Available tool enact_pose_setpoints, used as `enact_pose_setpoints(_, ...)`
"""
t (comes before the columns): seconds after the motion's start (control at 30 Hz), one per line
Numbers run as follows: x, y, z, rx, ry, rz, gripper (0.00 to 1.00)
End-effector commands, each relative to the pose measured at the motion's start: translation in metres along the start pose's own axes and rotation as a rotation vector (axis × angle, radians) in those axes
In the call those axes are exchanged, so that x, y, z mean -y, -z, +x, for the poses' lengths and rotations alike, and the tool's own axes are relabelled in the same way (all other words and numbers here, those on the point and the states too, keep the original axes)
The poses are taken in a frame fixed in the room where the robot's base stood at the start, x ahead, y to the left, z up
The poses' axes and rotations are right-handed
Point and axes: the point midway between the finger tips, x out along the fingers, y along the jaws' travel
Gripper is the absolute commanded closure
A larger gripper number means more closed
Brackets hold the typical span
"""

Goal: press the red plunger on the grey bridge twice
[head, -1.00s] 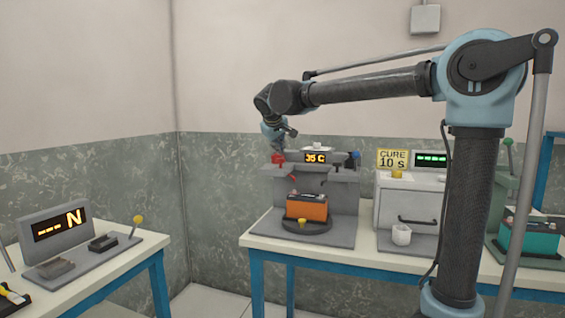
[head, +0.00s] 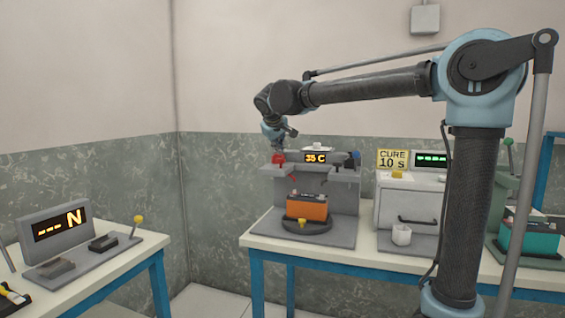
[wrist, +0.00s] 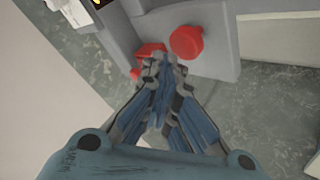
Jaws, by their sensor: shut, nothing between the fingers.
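The grey bridge (head: 310,170) stands on the middle table and has a display reading 35 C. The red plunger (head: 278,158) is on the bridge's left arm. My gripper (head: 281,147) is just above it in the head view, pointing down. In the wrist view the shut, empty fingertips (wrist: 163,58) are beside a large round red cap (wrist: 186,42). Another red part (wrist: 150,50) is partly behind the fingers; I cannot tell how it is joined. Whether the fingertips touch the plunger is unclear.
An orange battery (head: 307,206) sits on a dark turntable under the bridge. A white box (head: 400,190) with a CURE 10 s sign is to the right. Another table with an N display (head: 57,225) is at left.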

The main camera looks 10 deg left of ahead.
Motion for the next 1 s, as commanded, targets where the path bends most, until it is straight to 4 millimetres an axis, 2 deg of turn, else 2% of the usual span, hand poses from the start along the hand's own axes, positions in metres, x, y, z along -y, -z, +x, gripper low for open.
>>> enact_pose_setpoints(1.0, 0.0056, -0.0053, 0.0062, 0.000, 0.000, 0.000, 1.00)
